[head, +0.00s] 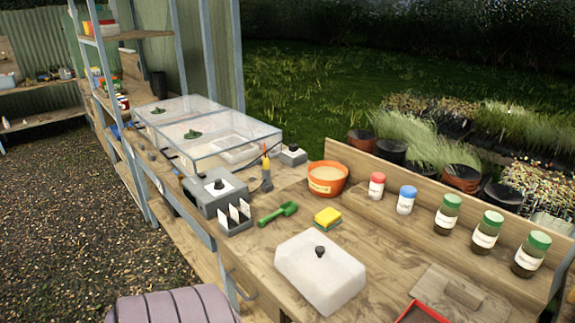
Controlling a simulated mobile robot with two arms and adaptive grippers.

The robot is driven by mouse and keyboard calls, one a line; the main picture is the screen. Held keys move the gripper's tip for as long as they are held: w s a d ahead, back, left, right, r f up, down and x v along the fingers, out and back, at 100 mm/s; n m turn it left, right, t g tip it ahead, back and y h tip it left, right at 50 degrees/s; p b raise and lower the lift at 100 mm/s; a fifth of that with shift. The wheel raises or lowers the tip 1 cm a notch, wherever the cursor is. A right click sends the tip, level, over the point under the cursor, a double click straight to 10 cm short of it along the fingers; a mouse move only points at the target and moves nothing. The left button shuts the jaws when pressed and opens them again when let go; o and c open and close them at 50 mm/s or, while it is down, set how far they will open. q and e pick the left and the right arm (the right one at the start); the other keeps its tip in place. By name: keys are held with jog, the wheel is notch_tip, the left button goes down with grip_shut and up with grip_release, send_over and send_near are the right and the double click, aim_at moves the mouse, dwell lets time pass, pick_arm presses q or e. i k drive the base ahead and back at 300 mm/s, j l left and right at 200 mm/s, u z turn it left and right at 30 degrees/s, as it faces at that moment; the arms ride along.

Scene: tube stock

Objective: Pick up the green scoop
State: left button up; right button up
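The green scoop (278,214) lies on the wooden workbench (250,253), between a small rack of white cards and a yellow-and-green sponge. Its broader end points to the upper right and its handle to the lower left. It lies apart from both neighbours and nothing covers it. Neither of my grippers shows in the head view.
Near the scoop are the card rack (236,218), the sponge (327,217), an orange bowl (327,178) and a white lidded box (320,271). Several capped jars line the right side. Clear-covered trays (208,137) stand behind. A padded seat (172,307) is at the front.

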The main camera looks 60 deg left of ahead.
aim_at(289, 207)
jog(key=u, duration=1.95)
jog(key=z, duration=1.4)
jog(key=j, duration=0.65)
